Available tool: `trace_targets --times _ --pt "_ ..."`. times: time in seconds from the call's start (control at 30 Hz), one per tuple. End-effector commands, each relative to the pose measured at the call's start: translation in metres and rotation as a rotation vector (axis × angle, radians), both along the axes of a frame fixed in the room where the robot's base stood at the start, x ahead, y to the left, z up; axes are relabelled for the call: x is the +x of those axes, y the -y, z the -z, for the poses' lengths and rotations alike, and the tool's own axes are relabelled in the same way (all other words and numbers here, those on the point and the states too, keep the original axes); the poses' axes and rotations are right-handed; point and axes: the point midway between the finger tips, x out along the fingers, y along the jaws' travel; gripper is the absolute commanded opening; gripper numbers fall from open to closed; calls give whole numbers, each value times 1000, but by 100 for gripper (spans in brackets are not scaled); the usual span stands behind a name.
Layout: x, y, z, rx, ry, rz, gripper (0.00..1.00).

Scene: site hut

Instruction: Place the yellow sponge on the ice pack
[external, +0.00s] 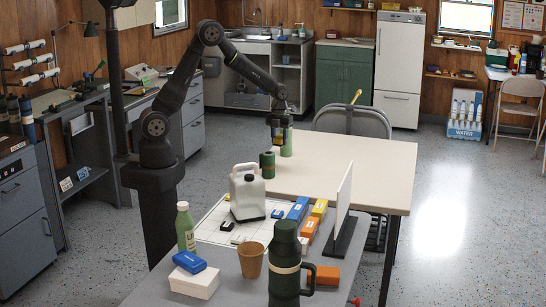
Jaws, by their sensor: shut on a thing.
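My gripper (279,127) hangs over the far table, pointing down. It is shut on a small yellowish thing, which looks like the yellow sponge (276,132); the fingers hide most of it. A blue block (189,262), possibly the ice pack, lies on a white box (195,282) at the near left of the grey table. My gripper is far from it, up and to the right in the picture.
Green cylinders (267,165) stand just below my gripper. A white jug (247,192), green bottle (185,227), brown cup (251,260), dark flask (285,265), coloured boxes and an upright white panel (340,205) crowd the grey table (225,290). The pale table (365,165) is mostly clear.

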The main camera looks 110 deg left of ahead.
Motion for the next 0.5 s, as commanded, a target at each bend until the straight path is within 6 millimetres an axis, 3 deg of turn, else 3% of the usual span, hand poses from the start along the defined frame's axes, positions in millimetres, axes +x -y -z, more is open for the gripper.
trace_targets --times 0.3,0.5 --pt "1 -1 -92 5 6 0 18" --pt "4 4 -129 2 2 9 18"
